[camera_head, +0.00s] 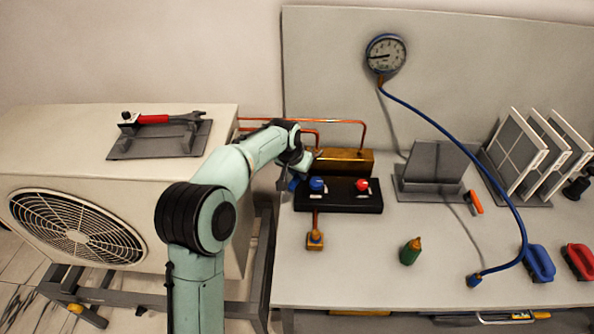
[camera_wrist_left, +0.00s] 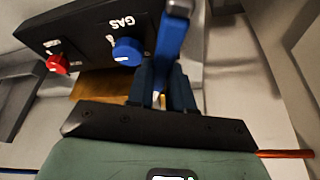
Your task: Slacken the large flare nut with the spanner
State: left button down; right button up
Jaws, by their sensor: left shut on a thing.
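My left gripper (camera_head: 292,178) is at the left end of the black manifold block, beside its blue knob. In the left wrist view its fingers (camera_wrist_left: 160,92) are closed around a long blue bar (camera_wrist_left: 174,45) with a greyish far end. I cannot tell whether this bar is a spanner. A red-handled spanner-like tool (camera_head: 153,119) with a grey jaw lies on a dark tray on the white outdoor unit. A brass fitting (camera_head: 315,240) sits at the end of a short copper pipe below the manifold. I cannot make out which part is the large flare nut. My right gripper is not in view.
The manifold block (camera_head: 338,203) carries a blue knob (camera_head: 317,185) and a red knob (camera_head: 362,185). A gauge (camera_head: 386,55) with a blue hose (camera_head: 470,145) hangs behind. A green bottle (camera_head: 410,251) stands at the front.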

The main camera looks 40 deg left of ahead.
pick_arm(q)
jog(key=shift+w+d+n+y, duration=0.2)
jog(key=shift+w+d+n, duration=0.05)
jog(key=shift+d+n, duration=0.3)
jog(key=shift+w+d+n+y, duration=0.2)
jog(key=shift+d+n, duration=0.25)
jog(key=shift+d, duration=0.15)
jog(key=shift+w+d, duration=0.1)
jog(key=shift+d, duration=0.1)
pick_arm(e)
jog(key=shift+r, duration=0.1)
pick_arm(q)
jog(key=shift+w+d+n+g+y+p, duration=0.25)
jog(key=shift+w+d+n, duration=0.15)
jog(key=shift+d+n, duration=0.25)
jog(key=shift+w+d+n+g+y+p, duration=0.15)
jog(key=shift+w+d+n+y, duration=0.2)
jog(key=shift+n, duration=0.4)
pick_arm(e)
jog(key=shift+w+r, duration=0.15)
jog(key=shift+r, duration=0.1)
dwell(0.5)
pick_arm(q)
jog(key=shift+w+d+n+p, duration=0.3)
jog(key=shift+w+d+n, duration=0.25)
jog(key=shift+d+n, duration=0.15)
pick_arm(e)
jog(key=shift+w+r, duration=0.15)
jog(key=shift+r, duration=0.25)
